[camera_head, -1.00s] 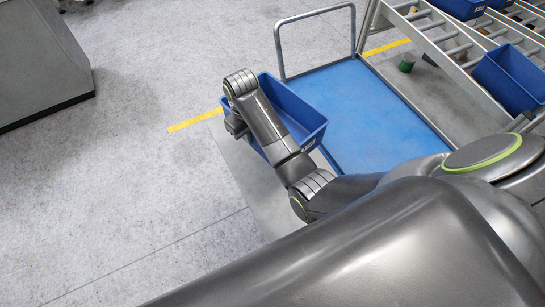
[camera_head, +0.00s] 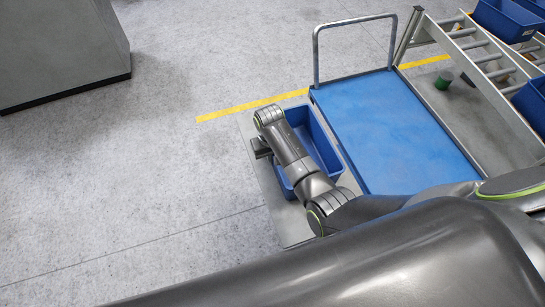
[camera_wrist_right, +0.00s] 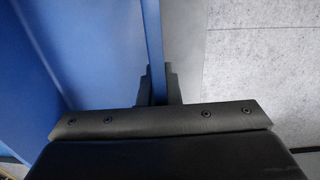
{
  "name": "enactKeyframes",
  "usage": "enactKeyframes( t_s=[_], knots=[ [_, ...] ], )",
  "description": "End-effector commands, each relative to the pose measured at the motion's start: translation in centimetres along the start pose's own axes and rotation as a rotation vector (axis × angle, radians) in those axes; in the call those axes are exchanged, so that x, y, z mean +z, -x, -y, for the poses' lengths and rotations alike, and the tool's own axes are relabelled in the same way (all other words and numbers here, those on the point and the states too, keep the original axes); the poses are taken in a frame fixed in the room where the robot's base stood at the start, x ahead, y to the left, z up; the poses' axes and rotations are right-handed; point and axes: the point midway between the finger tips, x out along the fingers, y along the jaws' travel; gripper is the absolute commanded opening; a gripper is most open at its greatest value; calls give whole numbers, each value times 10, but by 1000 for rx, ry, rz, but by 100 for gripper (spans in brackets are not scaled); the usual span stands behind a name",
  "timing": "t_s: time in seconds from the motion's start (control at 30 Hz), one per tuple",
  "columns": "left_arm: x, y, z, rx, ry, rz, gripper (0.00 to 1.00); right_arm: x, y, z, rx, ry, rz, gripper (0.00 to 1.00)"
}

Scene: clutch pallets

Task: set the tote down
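The blue tote (camera_head: 320,140) is left of the blue-decked cart in the head view, upright and partly hidden by my right arm. My right gripper (camera_head: 261,147) is at the tote's left side wall. In the right wrist view the thin blue tote wall runs between the dark fingers of the right gripper (camera_wrist_right: 158,88), which look shut on it. The tote appears low, over or on a plain grey floor area; I cannot tell whether its base touches. My left gripper is not in view.
The cart (camera_head: 385,130) with its upright handle stands close to the tote's right. A rack (camera_head: 480,60) holding other blue totes is at the upper right, with a green object (camera_head: 441,82) by it. A grey cabinet (camera_head: 60,50) stands upper left. Floor at left is clear.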

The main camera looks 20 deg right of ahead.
Motion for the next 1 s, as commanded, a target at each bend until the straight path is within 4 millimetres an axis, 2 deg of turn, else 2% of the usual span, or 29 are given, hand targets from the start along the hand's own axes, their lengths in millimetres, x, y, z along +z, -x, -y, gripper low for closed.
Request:
enactKeyframes(
  t_s=[0.43,0.5,0.6,0.87,1.0],
  knots=[
    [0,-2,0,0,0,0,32,-1,-8,0,1,0,-2,0],
    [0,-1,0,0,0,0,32,0,-7,0,0,0,-1,13],
    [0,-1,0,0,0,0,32,0,-7,0,0,0,-1,25],
    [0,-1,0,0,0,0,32,0,-7,0,0,0,-1,25],
    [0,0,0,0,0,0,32,-1,1,0,0,0,-2,25]
  ],
)
